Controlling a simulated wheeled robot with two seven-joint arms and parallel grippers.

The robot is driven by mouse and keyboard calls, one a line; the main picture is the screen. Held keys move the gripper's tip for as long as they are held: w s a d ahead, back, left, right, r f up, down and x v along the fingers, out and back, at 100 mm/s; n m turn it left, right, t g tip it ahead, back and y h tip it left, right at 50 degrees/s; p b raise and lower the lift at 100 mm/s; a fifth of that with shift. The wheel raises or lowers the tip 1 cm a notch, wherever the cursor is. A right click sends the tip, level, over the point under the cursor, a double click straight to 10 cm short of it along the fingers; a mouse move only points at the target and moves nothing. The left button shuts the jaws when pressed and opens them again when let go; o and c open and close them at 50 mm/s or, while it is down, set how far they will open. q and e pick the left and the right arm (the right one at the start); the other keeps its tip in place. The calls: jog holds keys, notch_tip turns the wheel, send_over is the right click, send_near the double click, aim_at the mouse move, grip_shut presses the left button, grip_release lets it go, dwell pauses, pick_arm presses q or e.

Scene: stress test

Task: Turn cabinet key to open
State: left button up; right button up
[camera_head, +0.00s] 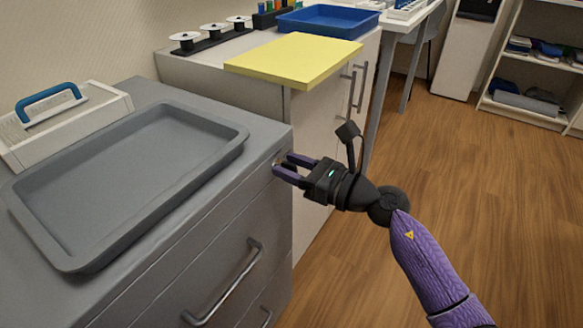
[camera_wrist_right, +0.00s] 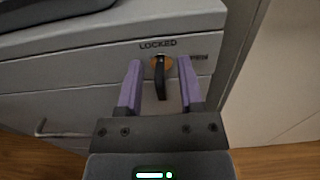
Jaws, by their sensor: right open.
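The grey cabinet (camera_head: 262,208) stands at the left, with a lock in the upper right of its front. In the right wrist view the dark key (camera_wrist_right: 160,82) sits in a brass-coloured lock (camera_wrist_right: 154,62) and hangs straight down. The word LOCKED is printed above it; a second label to its right is partly hidden by a finger. My right gripper (camera_head: 282,166) is open at the cabinet front. Its purple fingers (camera_wrist_right: 160,78) stand on either side of the key, with visible gaps. My left gripper is out of view.
A grey tray (camera_head: 240,140) and a white box with a blue handle (camera_head: 50,93) sit on the cabinet. Drawer handles (camera_head: 228,285) stick out below the lock. A white cabinet with a yellow board (camera_head: 295,58) stands behind. The wooden floor at right is clear.

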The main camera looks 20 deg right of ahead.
grip_shut()
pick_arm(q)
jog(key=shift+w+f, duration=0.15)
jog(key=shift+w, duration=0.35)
